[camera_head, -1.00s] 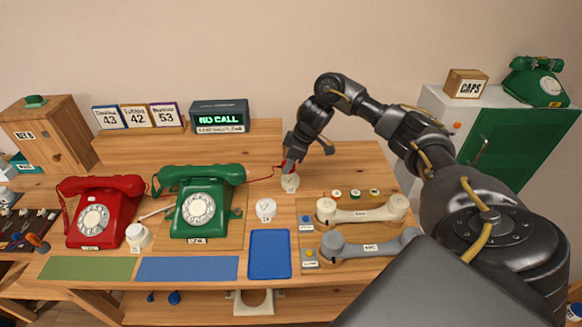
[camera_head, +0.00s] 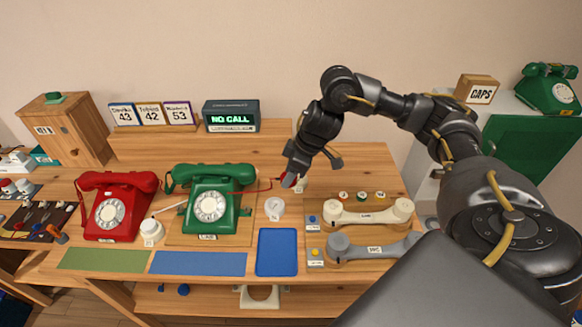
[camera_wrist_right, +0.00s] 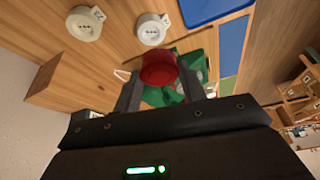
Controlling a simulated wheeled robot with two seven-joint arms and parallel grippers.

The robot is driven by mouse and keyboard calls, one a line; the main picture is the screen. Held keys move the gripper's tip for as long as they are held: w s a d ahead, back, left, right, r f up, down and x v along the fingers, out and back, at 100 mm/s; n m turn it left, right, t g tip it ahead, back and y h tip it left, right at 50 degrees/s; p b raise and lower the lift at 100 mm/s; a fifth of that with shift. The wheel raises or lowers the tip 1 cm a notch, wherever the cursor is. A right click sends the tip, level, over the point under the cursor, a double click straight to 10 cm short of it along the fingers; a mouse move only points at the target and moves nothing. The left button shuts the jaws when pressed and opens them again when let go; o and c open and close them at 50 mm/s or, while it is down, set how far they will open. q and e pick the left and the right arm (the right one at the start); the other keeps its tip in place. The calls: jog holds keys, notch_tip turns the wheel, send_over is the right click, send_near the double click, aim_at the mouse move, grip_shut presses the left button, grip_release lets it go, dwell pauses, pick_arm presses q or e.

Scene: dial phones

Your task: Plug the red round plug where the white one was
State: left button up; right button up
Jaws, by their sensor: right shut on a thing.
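My right gripper (camera_head: 291,173) is shut on the red round plug (camera_wrist_right: 158,68), which sits between the fingertips in the right wrist view. It is held above the table, right of the green phone (camera_head: 209,205). A red cord runs from it toward the phones. Two white round sockets with dark holes show empty in the wrist view (camera_wrist_right: 151,28) (camera_wrist_right: 85,23). In the head view one white socket (camera_head: 274,208) is below and left of the gripper; the other is partly hidden behind the gripper. A white round piece (camera_head: 151,231) with a pale lead stands left of the green phone. My left gripper is not in view.
The red phone (camera_head: 117,209) stands at left. A blue tray (camera_head: 277,252) lies in front. White (camera_head: 366,216) and grey (camera_head: 367,248) handset-like pieces lie on a board at right. A "NO CALL" display (camera_head: 231,116) stands at the back.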

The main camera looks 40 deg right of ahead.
jog(key=a+p, duration=0.1)
jog(key=p, duration=0.1)
jog(key=a+r+p, duration=0.1)
jog(key=p, duration=0.1)
jog(key=shift+s+p, duration=0.15)
jog(key=shift+p, duration=0.2)
jog(key=w+f+n+g+y+p, duration=0.1)
jog(key=w+f+n+p, duration=0.4)
jog(key=f+n+p, duration=0.1)
jog(key=shift+w+f+g+y, duration=0.2)
jog(key=shift+f+g+y, duration=0.15)
jog(key=shift+f, duration=0.2)
jog(key=shift+f, duration=0.15)
notch_tip(320, 180, down, 5)
jog(key=b, duration=0.5)
jog(key=shift+f, duration=0.15)
jog(key=shift+p, duration=0.65)
dwell(0.6)
jog(key=shift+f+b, duration=0.45)
jog(key=shift+f, duration=0.2)
